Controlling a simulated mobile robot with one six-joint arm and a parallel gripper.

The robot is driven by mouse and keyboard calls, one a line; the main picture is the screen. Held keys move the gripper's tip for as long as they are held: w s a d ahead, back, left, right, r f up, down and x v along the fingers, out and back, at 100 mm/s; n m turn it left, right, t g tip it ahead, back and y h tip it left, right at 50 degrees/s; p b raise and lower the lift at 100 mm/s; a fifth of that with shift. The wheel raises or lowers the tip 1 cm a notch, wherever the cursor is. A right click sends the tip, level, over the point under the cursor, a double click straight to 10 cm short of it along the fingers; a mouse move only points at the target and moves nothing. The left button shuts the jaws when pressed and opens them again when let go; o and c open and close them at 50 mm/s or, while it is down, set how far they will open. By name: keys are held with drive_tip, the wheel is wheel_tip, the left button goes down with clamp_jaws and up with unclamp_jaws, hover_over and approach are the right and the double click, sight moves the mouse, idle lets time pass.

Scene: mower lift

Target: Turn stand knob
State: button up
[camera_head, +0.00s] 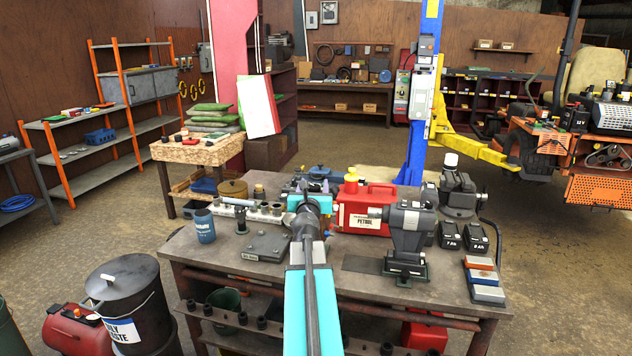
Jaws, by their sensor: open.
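My teal arm runs forward over the workbench (355,264). My gripper (313,187) is at its far end, over the back middle of the bench, seen from behind; its fingers are small and partly hidden by the wrist, and it appears open with nothing visible in it. A stand (268,243) with a flat grey base plate stands on the bench left of my arm. It has an upright post and a pale crossbar (238,201). I cannot make out its knob clearly. My gripper is behind and to the right of the base plate, apart from it.
A red petrol can (364,207) stands just right of my gripper. A blue cup (204,226) stands at the left edge. A black bin (134,302) is on the floor at left.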

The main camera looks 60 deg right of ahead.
drive_tip(key=shift+x, duration=1.6)
drive_tip(key=c, duration=1)
drive_tip(key=shift+w+d, duration=0.15)
drive_tip(key=shift+d, duration=0.15)
drive_tip(key=shift+c, duration=0.2)
drive_tip(key=shift+a+f, duration=0.15)
drive_tip(key=shift+a, duration=0.1)
